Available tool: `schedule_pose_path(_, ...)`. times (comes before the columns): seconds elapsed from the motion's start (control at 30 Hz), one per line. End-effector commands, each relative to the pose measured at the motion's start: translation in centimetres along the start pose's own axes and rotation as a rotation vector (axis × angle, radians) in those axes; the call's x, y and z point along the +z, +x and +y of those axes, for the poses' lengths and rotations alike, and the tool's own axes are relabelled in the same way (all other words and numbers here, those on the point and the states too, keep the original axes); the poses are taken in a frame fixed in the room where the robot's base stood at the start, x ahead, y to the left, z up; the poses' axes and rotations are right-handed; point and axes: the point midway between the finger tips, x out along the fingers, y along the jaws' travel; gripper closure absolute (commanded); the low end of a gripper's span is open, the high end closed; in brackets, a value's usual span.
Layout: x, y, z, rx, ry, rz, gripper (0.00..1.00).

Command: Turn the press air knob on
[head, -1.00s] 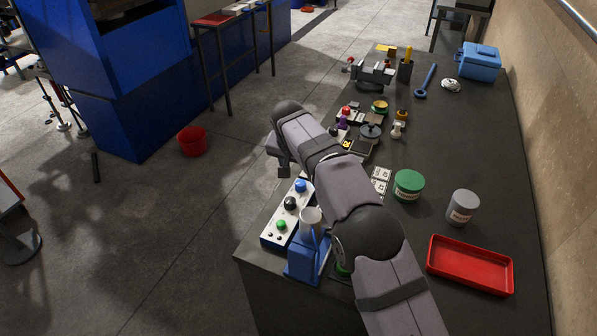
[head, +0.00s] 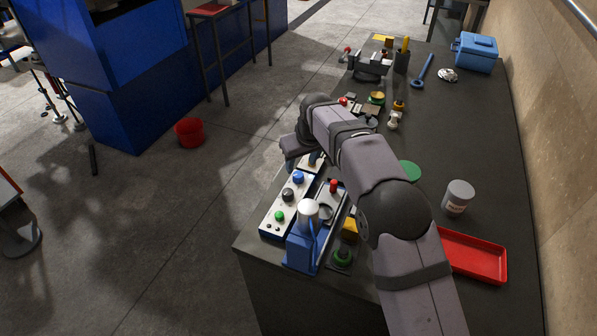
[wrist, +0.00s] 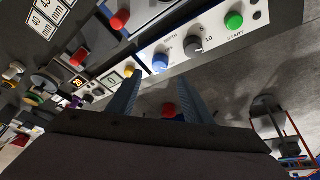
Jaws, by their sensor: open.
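A white control panel (head: 287,205) lies along the left edge of the bench. It carries a blue knob (head: 298,178), a black knob (head: 288,194) and a green button (head: 279,215). In the wrist view the blue knob (wrist: 160,63) lies just beyond the fingertips, roughly between them. The black knob (wrist: 193,46) with its number scale and the green START button (wrist: 234,20) are to the upper right. I cannot read which knob is labelled air. My gripper (wrist: 156,77) is open and empty. In the head view, it hangs by the panel's far end, partly hidden by my wrist.
Beside the panel stand a blue lever device (head: 303,248) with a white cylinder and a red-topped control (head: 333,186). A red tray (head: 478,256), grey jar (head: 458,197) and partly hidden green lid (head: 410,171) lie right of my arm. Open floor is left of the bench.

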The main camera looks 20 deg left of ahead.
Motion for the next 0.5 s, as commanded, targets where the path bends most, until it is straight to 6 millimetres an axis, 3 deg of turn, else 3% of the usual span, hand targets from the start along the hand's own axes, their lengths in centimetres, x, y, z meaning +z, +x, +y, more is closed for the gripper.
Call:
schedule_pose_path(0.27, 0.0, 0.2, 0.0, 0.001, -0.029, -0.001, 0.54)
schedule_pose_path(0.5, 0.0, 2.2, 0.0, 0.000, -0.028, -0.004, 0.54)
